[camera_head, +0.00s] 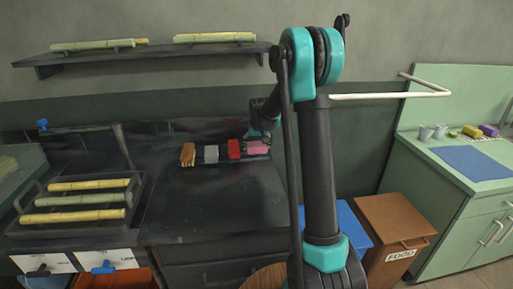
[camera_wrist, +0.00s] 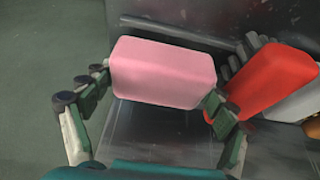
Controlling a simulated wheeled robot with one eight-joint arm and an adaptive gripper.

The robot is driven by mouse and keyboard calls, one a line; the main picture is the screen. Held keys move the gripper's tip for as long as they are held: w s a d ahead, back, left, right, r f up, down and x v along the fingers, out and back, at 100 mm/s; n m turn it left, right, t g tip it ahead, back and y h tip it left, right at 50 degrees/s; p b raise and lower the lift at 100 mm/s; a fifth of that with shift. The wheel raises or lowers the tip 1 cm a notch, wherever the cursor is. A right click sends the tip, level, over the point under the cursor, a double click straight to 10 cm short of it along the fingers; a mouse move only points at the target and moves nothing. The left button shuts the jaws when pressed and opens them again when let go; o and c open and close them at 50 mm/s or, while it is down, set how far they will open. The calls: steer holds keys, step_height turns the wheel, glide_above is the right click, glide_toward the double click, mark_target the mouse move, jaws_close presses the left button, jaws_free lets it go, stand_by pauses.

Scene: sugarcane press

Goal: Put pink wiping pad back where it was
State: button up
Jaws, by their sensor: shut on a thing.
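The pink wiping pad (camera_head: 257,148) is at the right end of a row of pads at the back of the dark counter. In the wrist view the pink pad (camera_wrist: 163,75) sits between the two green-and-grey fingers of my gripper (camera_wrist: 158,92), which is shut on it. In the head view my gripper (camera_head: 260,138) is partly hidden behind my arm. A red pad (camera_head: 234,149) is just left of the pink pad, and in the wrist view the red pad (camera_wrist: 271,80) is close to the right finger. I cannot tell whether the pink pad touches the counter.
A grey pad (camera_head: 211,154) and a brown pad (camera_head: 188,154) continue the row leftward. The counter (camera_head: 215,205) in front is clear. A tray (camera_head: 30,228) of cane stands left. A shelf (camera_head: 150,54) is above; a white rail (camera_head: 390,95), blue bin and brown food bin (camera_head: 395,215) are right.

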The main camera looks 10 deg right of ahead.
mark_target(286, 220)
steer(key=shift+f, duration=0.75)
steer(key=o, duration=1.1)
steer(key=shift+c, duration=0.2)
steer(key=shift+r, duration=0.1)
steer(key=shift+r, duration=0.25)
steer(key=v, duration=1.2)
steer(key=s+d+f, duration=0.1)
steer(key=s+f, duration=0.3)
steer(key=s, duration=0.8)
steer(key=s+d+f, duration=0.1)
steer(key=s+f, duration=0.4)
steer(key=s, duration=0.7)
steer(key=s+d+f, duration=0.2)
steer(key=s+f, duration=0.2)
steer(key=s, duration=0.9)
steer(key=shift+f, duration=0.15)
